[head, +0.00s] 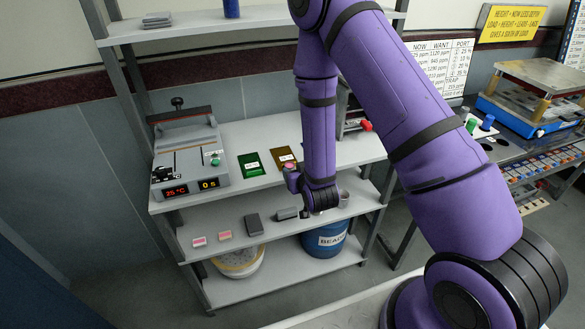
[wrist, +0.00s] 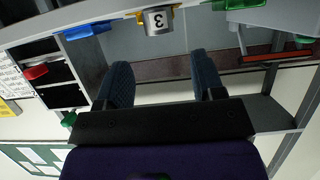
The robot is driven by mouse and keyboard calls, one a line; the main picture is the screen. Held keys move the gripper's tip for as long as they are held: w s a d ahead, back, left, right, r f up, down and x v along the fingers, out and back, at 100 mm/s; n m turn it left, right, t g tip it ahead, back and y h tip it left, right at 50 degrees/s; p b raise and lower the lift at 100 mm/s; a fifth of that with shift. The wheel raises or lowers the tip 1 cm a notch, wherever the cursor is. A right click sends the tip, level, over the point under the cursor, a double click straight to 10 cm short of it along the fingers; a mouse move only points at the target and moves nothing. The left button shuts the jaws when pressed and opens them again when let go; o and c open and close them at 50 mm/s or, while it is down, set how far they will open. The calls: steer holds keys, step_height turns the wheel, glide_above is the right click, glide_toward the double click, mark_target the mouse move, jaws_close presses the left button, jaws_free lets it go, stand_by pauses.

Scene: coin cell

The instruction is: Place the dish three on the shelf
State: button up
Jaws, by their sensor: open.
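Dish three, a small grey metal cylinder (wrist: 157,21) with a "3" on its side, shows at the top of the wrist view, where the picture is upside down. It stands on or just at a yellow pad on the white shelf board. My gripper (wrist: 160,65) is open and empty, its two dark fingers spread. The dish is beyond the fingertips, apart from them and lower in the room. In the head view my purple arm reaches down to the shelving unit (head: 226,198); the fingers are not clearly seen there, and I cannot make out the dish.
A grey heater device (head: 190,155) stands left on the upper board. A green pad (head: 251,165) and a brown-yellow pad (head: 283,154) lie right of it. A blue pad (wrist: 88,31) shows in the wrist view. Small blocks line the board below. A blue bucket (head: 323,243) stands under that.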

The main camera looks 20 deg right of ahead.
steer(key=s+d+r+g, duration=0.1)
steer(key=s+r+g, duration=0.15)
steer(key=r, duration=0.95)
steer(key=s+d+r+g, duration=0.15)
steer(key=s+r, duration=0.25)
steer(key=r, duration=0.9)
steer(key=s+d+r+g, duration=0.2)
steer(key=s+r, duration=0.5)
steer(key=s, duration=0.4)
steer(key=s+d+r+g, duration=0.2)
steer(key=s+r, duration=0.5)
steer(key=s, duration=0.5)
steer(key=shift+d+r, duration=0.15)
steer(key=shift+r, duration=0.1)
steer(key=shift+o, duration=0.5)
steer(key=shift+s+r, duration=0.1)
steer(key=shift+s, duration=0.5)
glide_above(290, 165)
steer(key=s, duration=0.4)
step_height(290, 165, down, 32)
steer(key=shift+g, duration=0.4)
steer(key=shift+s+x, duration=0.15)
steer(key=shift+x, duration=2.6)
steer(key=shift+s+x, duration=0.15)
steer(key=shift+x, duration=2.6)
